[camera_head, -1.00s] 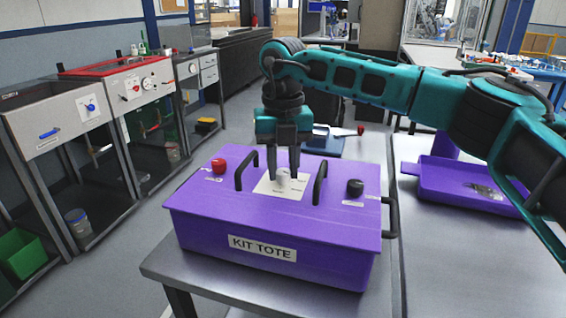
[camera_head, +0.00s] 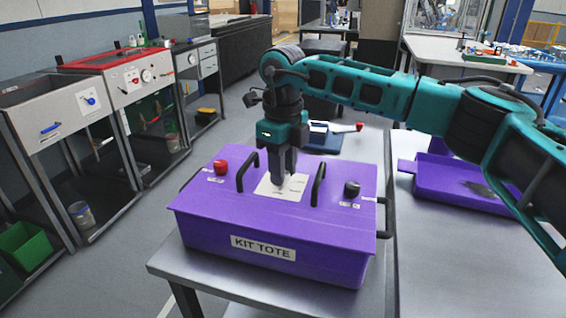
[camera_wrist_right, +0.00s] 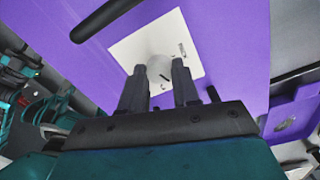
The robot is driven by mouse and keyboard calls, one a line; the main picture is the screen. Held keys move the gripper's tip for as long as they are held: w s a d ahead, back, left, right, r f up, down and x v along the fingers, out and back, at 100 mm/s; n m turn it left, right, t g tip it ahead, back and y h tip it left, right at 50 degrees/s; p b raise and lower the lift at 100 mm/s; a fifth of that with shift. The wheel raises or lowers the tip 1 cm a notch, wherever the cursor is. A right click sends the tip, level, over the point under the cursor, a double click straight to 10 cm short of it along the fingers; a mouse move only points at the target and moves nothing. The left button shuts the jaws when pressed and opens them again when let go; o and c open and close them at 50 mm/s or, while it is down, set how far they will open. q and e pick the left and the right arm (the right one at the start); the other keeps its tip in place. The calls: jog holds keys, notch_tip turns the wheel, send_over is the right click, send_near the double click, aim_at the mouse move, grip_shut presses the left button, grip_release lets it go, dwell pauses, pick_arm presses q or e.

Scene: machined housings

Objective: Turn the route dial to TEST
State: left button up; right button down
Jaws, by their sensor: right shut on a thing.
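The route dial is a small pale knob on a white label plate (camera_head: 293,187) on top of the purple kit tote (camera_head: 215,235). In the right wrist view the dial (camera_wrist_right: 159,68) sits between the fingertips, with a dark mark beside it on the plate (camera_wrist_right: 185,30). My right gripper (camera_head: 281,187) points straight down over the plate and is shut on the dial, hiding most of it in the head view. The plate's lettering is too small to read. My left gripper is not in view.
Two black handles (camera_head: 248,171) (camera_head: 318,184) stand close on either side of the plate. A red knob (camera_head: 221,167) and a black knob (camera_head: 352,188) are farther out on the lid. A purple tray (camera_head: 465,185) lies on the bench at right.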

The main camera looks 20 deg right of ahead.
jog(key=shift+n, duration=1)
jog(key=c, duration=0.8)
grip_release()
jog(key=shift+r, duration=0.1)
notch_tip(320, 180, up, 13)
jog(key=p, duration=0.1)
